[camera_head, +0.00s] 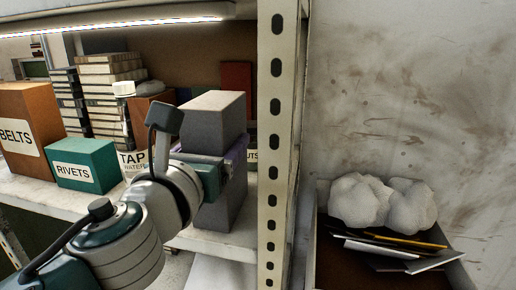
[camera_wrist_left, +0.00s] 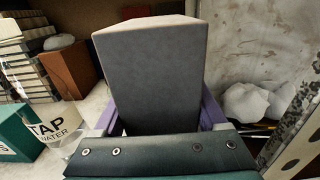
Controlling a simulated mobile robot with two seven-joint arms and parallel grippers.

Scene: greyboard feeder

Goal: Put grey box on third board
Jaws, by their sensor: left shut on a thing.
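The grey box (camera_head: 212,122) stands upright at the right end of a shelf board (camera_head: 62,197), beside the perforated upright. In the left wrist view the grey box (camera_wrist_left: 160,75) fills the middle, between the purple fingers. My left gripper (camera_head: 237,152) is shut on the box, with one purple finger showing along its right side. Both fingers show in the wrist view (camera_wrist_left: 158,118). Grey surface also shows below the gripper in the head view. My right gripper is not in view.
An orange BELTS box (camera_head: 30,125), a teal RIVETS box (camera_head: 86,165) and a TAP WATER container (camera_head: 131,163) stand left of the grey box. A perforated metal upright (camera_head: 277,140) is close on the right. Beyond it, a bin (camera_head: 335,262) holds white lumps and flat pieces.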

